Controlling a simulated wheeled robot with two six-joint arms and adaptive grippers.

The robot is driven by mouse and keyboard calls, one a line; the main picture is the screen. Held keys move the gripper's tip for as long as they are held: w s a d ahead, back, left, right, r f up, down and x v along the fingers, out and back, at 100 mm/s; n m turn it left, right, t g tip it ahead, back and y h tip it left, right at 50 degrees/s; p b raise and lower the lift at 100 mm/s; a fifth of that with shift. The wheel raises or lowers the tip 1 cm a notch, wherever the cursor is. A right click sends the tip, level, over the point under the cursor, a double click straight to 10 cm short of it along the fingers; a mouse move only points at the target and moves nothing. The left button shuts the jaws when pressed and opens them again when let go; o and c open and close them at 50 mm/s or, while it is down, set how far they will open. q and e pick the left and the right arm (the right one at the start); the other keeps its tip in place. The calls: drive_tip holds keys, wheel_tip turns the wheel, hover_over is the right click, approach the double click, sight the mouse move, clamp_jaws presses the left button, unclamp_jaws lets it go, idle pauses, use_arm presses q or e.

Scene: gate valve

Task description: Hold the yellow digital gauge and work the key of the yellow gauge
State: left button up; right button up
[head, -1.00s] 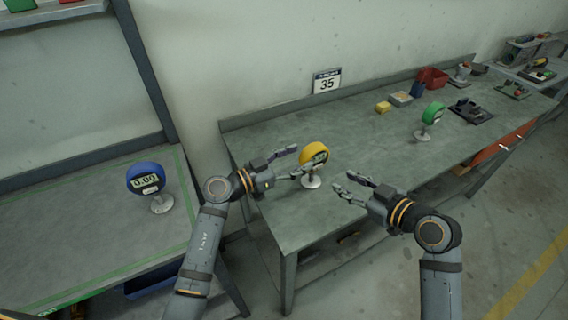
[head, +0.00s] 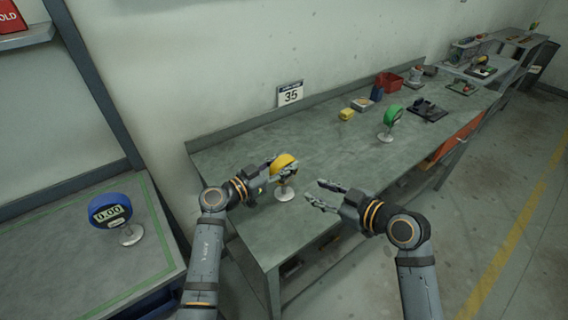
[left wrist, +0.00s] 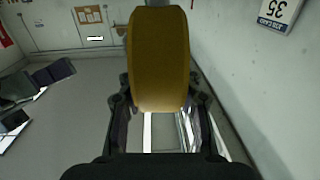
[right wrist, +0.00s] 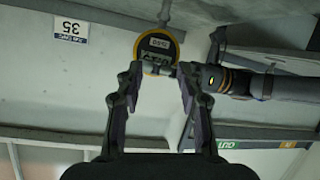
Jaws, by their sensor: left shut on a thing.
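The yellow digital gauge (head: 284,160) stands on its round pale base on the near left part of the grey workbench. My left gripper (head: 277,171) is shut on the gauge from its left side. In the left wrist view the gauge's yellow rim (left wrist: 160,60) sits between the fingers. My right gripper (head: 322,194) is open and empty, to the right of the gauge and apart from it. In the right wrist view the gauge face (right wrist: 158,52) appears beyond the open fingertips (right wrist: 155,75), with a display and a pale label. The key is too small to make out.
A blue gauge (head: 110,211) reading 0.00 stands on the left table. The bench between the yellow and green gauges is clear.

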use_arm(q)
clamp_jaws()
use_arm(e)
clamp_jaws()
idle(1.0)
